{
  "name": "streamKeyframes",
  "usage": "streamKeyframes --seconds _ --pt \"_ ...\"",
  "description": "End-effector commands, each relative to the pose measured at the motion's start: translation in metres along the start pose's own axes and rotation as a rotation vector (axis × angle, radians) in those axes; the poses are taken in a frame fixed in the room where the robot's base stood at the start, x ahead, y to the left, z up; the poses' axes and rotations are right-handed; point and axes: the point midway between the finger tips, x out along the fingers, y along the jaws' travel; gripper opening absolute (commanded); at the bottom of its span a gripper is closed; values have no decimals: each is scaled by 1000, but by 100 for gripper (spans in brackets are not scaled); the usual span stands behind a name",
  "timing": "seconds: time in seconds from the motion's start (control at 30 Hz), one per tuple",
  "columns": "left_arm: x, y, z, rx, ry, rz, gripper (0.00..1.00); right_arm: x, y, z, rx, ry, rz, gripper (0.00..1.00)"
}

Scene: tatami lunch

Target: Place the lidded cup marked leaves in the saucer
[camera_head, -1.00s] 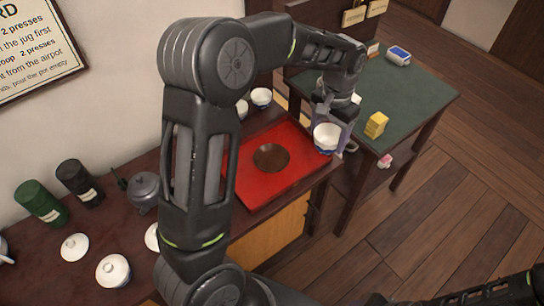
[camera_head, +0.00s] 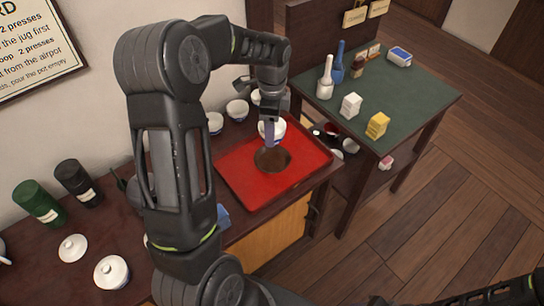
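The dark round saucer (camera_head: 272,162) lies on the red tray (camera_head: 235,186). A white cup with blue on it (camera_head: 278,131) is at my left gripper (camera_head: 268,140), just behind and above the saucer in the picture. A grey finger crosses in front of the cup, and the gripper seems shut on it. The cup seems held above the tray; the exact gap is hidden. Its leaf mark and lid cannot be made out. My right gripper is not in view; only part of a dark arm shows at the lower right.
White cups (camera_head: 237,110) stand behind the tray. The green table (camera_head: 420,95) at right holds bottles (camera_head: 325,80) and a yellow box (camera_head: 377,125). The tray's right part is clear.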

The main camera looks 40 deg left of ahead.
Motion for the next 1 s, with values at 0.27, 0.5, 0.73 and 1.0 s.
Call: streamKeyframes --seconds 0.27,0.5,0.73,1.0 --pt "38 1 1 -2 -2 6 22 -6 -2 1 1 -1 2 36" --pt "62 0 0 -2 0 0 22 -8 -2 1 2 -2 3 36" --pt "62 0 0 -2 0 0 22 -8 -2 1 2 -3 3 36" --pt "92 1 0 -2 -1 4 22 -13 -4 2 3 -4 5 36"
